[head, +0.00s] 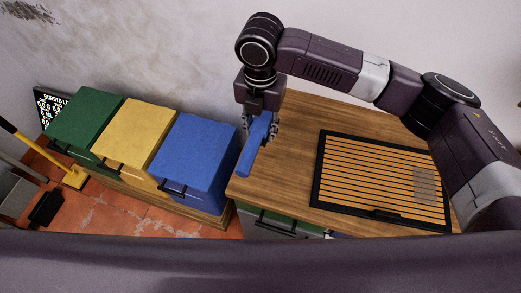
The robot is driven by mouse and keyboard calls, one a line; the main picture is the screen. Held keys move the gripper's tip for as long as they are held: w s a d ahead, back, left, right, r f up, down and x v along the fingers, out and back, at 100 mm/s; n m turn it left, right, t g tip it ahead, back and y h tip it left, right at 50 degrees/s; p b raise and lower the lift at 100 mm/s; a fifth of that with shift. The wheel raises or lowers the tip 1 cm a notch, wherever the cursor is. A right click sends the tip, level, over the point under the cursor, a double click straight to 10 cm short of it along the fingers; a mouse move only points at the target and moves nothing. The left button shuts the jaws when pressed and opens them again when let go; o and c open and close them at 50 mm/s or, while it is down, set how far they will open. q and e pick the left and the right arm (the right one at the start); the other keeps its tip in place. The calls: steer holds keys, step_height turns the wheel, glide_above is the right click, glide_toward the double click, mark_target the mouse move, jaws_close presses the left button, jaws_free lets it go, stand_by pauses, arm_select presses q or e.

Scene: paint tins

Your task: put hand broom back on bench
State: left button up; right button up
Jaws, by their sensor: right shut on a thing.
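The hand broom (254,148) shows as a long blue piece, tilted, in the head view. My right gripper (261,125) points down and is shut on it. The broom is over the left end of the wooden bench (298,120), close to the edge beside the blue box. I cannot tell whether it touches the bench top. The gripper's fingers hide part of it. My left gripper is not in view.
A black-framed slatted panel (318,170) lies on the bench to the right. Green (86,117), yellow (135,130) and blue (195,150) lidded boxes stand left of the bench. A yellow-handled broom (75,178) is at the far left. Bare wood lies between gripper and panel.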

steer(key=p, duration=0.1)
glide_above(261, 160)
step_height(261, 160, down, 8)
steer(key=shift+a+r, duration=0.15)
step_height(261, 160, down, 3)
steer(key=shift+p, duration=0.8)
steer(key=shift+f, duration=0.5)
steer(key=shift+f, duration=0.1)
steer(key=shift+f, duration=0.25)
steer(key=o, duration=1.2)
